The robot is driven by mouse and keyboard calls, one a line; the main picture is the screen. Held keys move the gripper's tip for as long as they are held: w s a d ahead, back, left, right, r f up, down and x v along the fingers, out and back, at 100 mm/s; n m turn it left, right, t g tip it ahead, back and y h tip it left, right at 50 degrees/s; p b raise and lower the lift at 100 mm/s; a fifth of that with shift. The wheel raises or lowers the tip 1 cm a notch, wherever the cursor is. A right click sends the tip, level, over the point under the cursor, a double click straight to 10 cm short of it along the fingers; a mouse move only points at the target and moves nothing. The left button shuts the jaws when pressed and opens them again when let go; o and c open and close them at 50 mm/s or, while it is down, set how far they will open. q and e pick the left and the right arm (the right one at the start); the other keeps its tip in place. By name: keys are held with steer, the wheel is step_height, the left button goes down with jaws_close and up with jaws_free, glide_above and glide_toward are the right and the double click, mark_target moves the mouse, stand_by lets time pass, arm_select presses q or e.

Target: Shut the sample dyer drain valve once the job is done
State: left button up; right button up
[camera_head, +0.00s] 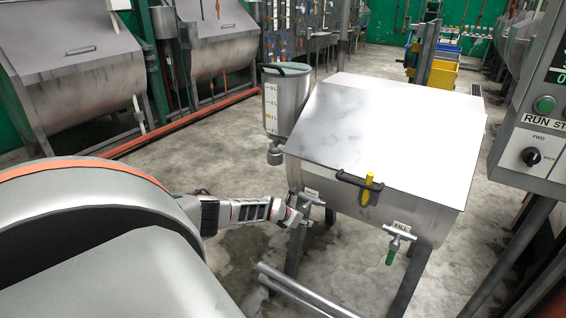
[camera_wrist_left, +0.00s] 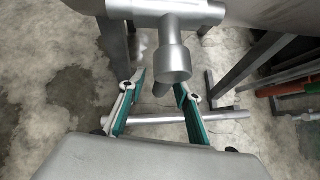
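The sample dyer (camera_head: 385,120) is a steel drum with a closed sloping lid, on legs, in the middle of the head view. At its lower left front is a small grey fitting (camera_head: 312,198), which looks like the drain valve. My left gripper (camera_head: 297,213) is right by it, partly hiding it. In the left wrist view the valve's grey pipe tee (camera_wrist_left: 172,60) points down, just beyond my fingers. The left gripper (camera_wrist_left: 163,86) is open, with a finger on each side of a small grey piece below the pipe; contact cannot be told. My right gripper is not in view.
A fill valve (camera_head: 400,232) with a green handle is on the drum's front right. A black lid handle with a yellow piece (camera_head: 368,190) is above. A cylindrical tank (camera_head: 287,95) stands behind left. A control panel (camera_head: 541,130) is at right. Metal bars (camera_head: 290,287) lie low in front.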

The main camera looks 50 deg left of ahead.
arm_select(q)
steer(key=shift+s+d+r, duration=0.1)
steer(key=shift+s+r, duration=0.05)
steer(key=shift+s, duration=0.2)
steer(key=s+d+r, duration=0.1)
steer(key=s, duration=1.2)
steer(key=shift+d, duration=0.15)
stand_by(0.5)
